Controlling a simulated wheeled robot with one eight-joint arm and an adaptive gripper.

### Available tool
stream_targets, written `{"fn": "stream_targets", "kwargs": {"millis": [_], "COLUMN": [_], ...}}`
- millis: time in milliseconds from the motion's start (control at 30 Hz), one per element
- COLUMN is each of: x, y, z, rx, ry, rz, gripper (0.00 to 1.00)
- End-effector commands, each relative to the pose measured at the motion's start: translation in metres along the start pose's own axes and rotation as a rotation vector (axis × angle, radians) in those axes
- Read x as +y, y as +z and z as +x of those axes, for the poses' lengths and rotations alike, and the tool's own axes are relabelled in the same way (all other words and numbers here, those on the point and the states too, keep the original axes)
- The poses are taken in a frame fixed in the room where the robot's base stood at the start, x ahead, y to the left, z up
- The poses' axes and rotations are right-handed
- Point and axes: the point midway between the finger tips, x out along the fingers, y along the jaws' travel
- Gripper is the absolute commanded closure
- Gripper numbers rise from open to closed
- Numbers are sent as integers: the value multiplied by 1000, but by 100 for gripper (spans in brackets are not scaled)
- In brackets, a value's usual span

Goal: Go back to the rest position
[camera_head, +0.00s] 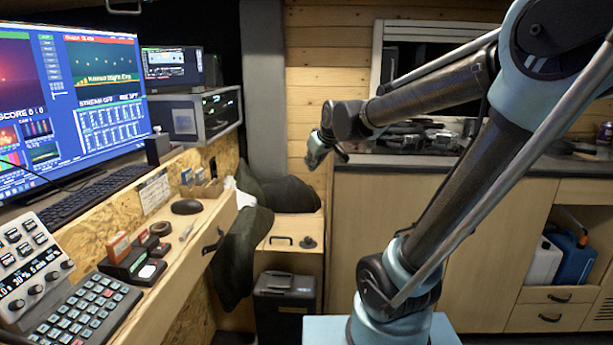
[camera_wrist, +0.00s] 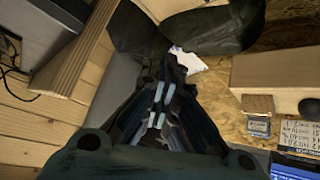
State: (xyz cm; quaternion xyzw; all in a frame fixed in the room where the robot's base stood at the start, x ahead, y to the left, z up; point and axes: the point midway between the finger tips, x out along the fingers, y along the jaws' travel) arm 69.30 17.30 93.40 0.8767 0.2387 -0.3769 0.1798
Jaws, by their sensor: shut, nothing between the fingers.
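My gripper (camera_head: 318,150) hangs at the end of my raised arm near the middle of the head view, in front of the wooden wall. It is apart from the desk and the counter and holds nothing. In the wrist view my gripper (camera_wrist: 163,92) points toward dark cushions and a white crumpled piece, with its fingers together.
A desk (camera_head: 185,235) with a keyboard (camera_head: 75,200), a mouse (camera_head: 186,207) and a keypad (camera_head: 85,312) runs along the left. A dark cushion (camera_head: 240,255) hangs beside it. A counter (camera_head: 400,165) stands behind my arm. A black bin (camera_head: 284,300) stands on the floor.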

Motion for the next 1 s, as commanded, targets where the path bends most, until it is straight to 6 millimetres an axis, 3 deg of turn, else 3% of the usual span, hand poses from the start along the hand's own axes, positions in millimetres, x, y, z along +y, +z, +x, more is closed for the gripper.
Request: {"fn": "stream_targets", "kwargs": {"millis": [33, 267, 600, 800, 1000], "x": [5, 11, -8, -22, -26], "y": [27, 136, 286, 335, 348], "z": [-7, -35, -68, -77, -79], "rx": [-37, -207, -442, -527, -550], "ry": [10, 47, 110, 135, 141], "rz": [35, 201, 458, 553, 578], "gripper": [100, 100, 100, 100, 100]}}
